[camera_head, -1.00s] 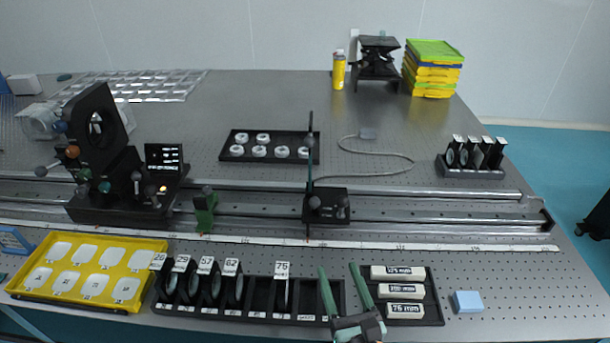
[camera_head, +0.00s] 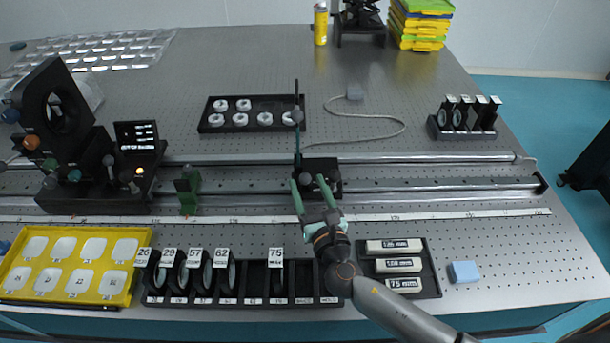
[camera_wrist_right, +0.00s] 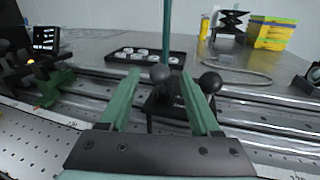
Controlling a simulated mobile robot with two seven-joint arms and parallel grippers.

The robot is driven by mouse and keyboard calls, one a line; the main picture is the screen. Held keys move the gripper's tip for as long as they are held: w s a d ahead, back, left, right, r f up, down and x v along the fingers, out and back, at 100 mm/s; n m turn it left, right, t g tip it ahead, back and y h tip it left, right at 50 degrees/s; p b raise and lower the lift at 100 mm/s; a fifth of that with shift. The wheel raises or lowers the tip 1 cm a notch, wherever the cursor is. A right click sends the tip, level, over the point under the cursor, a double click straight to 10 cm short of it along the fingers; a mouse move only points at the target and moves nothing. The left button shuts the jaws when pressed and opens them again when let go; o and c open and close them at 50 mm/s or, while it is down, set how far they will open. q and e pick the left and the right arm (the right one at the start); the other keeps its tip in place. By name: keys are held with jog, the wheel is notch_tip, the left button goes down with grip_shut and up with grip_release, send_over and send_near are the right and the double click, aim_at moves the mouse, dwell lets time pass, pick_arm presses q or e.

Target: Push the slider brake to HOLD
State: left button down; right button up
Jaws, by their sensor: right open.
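The slider (camera_head: 323,172) is a black carriage on the rail with a thin upright post. In the right wrist view the slider (camera_wrist_right: 172,106) carries two black ball knobs. My right gripper (camera_head: 308,182) has green fingers and is open at the slider's front edge. In the right wrist view one knob (camera_wrist_right: 160,73) shows between my fingertips, and the other knob (camera_wrist_right: 210,82) shows just right of the right finger. I cannot tell which knob is the brake, nor whether a finger touches either. No HOLD marking is readable. My left gripper is out of view.
The rail (camera_head: 420,187) runs across the table, with a green block (camera_head: 188,190) and a black device (camera_head: 100,175) to the left. A black lens rack (camera_head: 250,300), a yellow tray (camera_head: 128,300) and a black label tray (camera_head: 428,262) lie in front.

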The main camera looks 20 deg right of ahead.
jog(key=shift+w, duration=1.4)
jog(key=shift+c, duration=0.2)
grip_shut()
